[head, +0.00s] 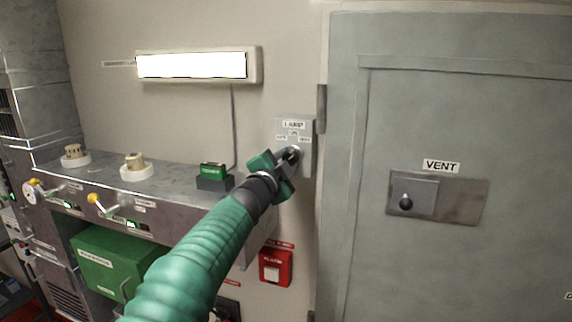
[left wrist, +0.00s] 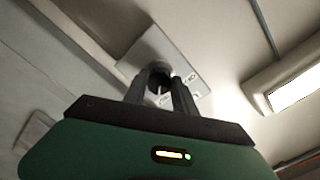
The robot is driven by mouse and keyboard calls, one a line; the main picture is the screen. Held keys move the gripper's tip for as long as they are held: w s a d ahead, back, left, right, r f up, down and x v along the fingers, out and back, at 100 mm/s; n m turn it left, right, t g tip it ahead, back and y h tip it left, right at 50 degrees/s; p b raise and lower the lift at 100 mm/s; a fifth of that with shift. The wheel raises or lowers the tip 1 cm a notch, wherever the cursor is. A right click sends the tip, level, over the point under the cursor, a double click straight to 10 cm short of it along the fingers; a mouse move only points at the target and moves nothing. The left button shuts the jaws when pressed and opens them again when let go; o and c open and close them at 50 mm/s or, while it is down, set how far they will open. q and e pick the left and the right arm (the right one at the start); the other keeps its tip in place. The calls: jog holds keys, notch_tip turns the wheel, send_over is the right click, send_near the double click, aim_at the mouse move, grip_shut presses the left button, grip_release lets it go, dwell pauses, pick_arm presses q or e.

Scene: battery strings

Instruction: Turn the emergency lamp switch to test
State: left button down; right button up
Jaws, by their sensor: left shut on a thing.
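The grey lamp switch plate (head: 309,130), labelled LAMP with smaller position marks below, is on the wall beside the door frame. My left gripper (head: 291,155) reaches it from below left and is shut on the round switch knob. The left wrist view shows the plate (left wrist: 181,62) and the fingers (left wrist: 160,88) closed around the dark knob (left wrist: 158,77). The fingers hide most of the knob, so I cannot tell its position. The emergency lamp (head: 192,66) above left is lit; it also shows in the left wrist view (left wrist: 292,92). My right gripper is not in view.
A grey door with a VENT panel (head: 437,198) is at the right. A red alarm box (head: 275,267) is on the wall below the switch. A bench (head: 180,180) with yellow handles and a small green-topped box (head: 214,173) is at the left, above a green case (head: 118,262).

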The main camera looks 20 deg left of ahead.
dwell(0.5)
pick_arm(q)
jog(key=c, duration=1)
grip_release()
jog(key=shift+d, duration=0.1)
jog(key=shift+s, duration=0.15)
jog(key=s+b, duration=0.1)
jog(key=s, duration=0.4)
jog(key=s+b, duration=0.2)
jog(key=s, duration=0.4)
jog(key=s+b, duration=0.2)
jog(key=s, duration=0.3)
jog(key=shift+s+a, duration=0.3)
jog(key=shift+w+f, duration=0.1)
jog(key=shift+w, duration=0.05)
